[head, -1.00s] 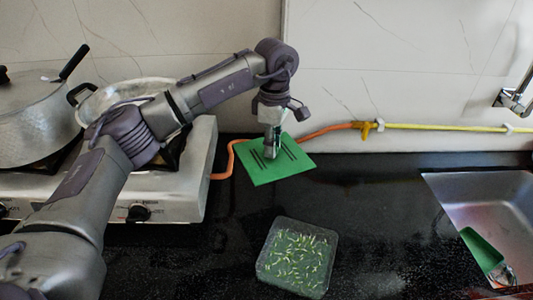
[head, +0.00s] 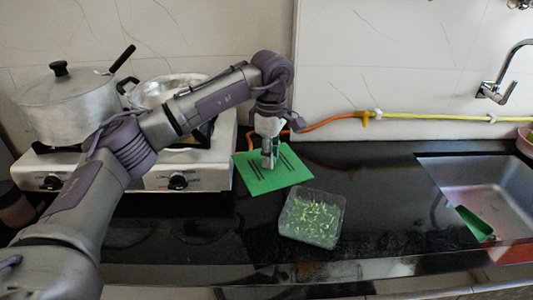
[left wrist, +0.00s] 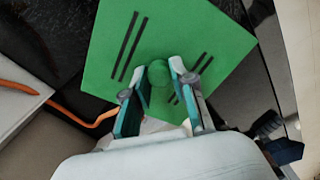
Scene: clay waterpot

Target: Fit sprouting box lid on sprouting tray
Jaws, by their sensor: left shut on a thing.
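The sprouting box lid (head: 255,180) is a flat green square with dark slots, seen behind and left of the tray in the head view. It also shows in the left wrist view (left wrist: 210,35), with a round green knob at its middle. My left gripper (head: 268,160) points down at the lid's middle; in the left wrist view its fingers (left wrist: 159,85) are shut on the knob. The clear sprouting tray (head: 312,218) with green sprouts stands on the black counter, its near side to the front right of the lid. My right gripper is not in view.
A white stove (head: 205,175) with a lidded pot (head: 70,108) and a pan stands at the left. An orange hose (head: 325,125) runs along the wall. A sink (head: 485,185) holding a green item (head: 474,224) is at the right. The counter between tray and sink is clear.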

